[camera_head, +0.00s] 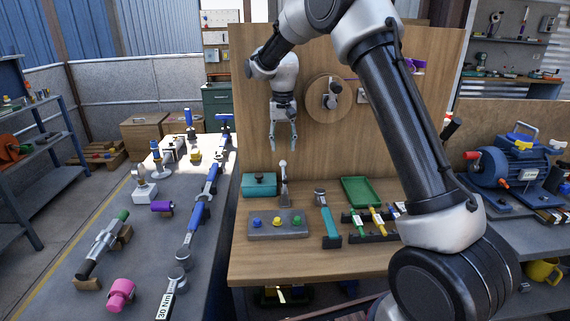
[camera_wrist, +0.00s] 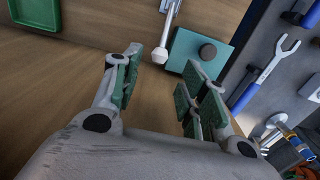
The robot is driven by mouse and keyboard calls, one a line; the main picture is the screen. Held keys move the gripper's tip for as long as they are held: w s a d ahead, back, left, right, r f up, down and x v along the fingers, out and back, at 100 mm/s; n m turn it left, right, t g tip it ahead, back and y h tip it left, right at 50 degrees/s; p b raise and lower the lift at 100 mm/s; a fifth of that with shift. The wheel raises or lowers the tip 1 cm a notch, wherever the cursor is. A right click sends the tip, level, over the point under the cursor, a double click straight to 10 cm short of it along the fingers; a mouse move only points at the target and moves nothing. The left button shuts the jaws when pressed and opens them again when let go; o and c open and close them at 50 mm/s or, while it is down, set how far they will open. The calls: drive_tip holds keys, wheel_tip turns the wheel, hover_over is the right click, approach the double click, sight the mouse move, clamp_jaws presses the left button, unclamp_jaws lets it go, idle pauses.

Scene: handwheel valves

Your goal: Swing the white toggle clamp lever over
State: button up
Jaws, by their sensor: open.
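The toggle clamp lever (camera_head: 284,182) stands about upright on the wooden bench, with a pale rounded tip at its top. It also shows in the wrist view (camera_wrist: 167,32), its pale tip toward the gap between my fingers. My gripper (camera_head: 284,146) is open, empty and pointing down, just above the lever tip in the head view. In the wrist view the green-padded fingers (camera_wrist: 160,78) are spread on both sides, and the lever tip appears beyond them. I see no contact. The lever's base is partly hard to make out.
A teal box (camera_head: 259,186) sits just left of the lever; a grey block with coloured knobs (camera_head: 278,227) lies in front. A teal-handled tool (camera_head: 329,222) and a green tray (camera_head: 362,191) are to the right. A wooden back panel (camera_head: 255,110) rises behind.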

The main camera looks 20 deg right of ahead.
drive_tip(key=shift+f, duration=3.5)
drive_tip(key=shift+f, duration=0.1)
drive_tip(key=shift+c, duration=0.2)
drive_tip(key=c, duration=0.7)
drive_tip(key=shift+c, duration=0.2)
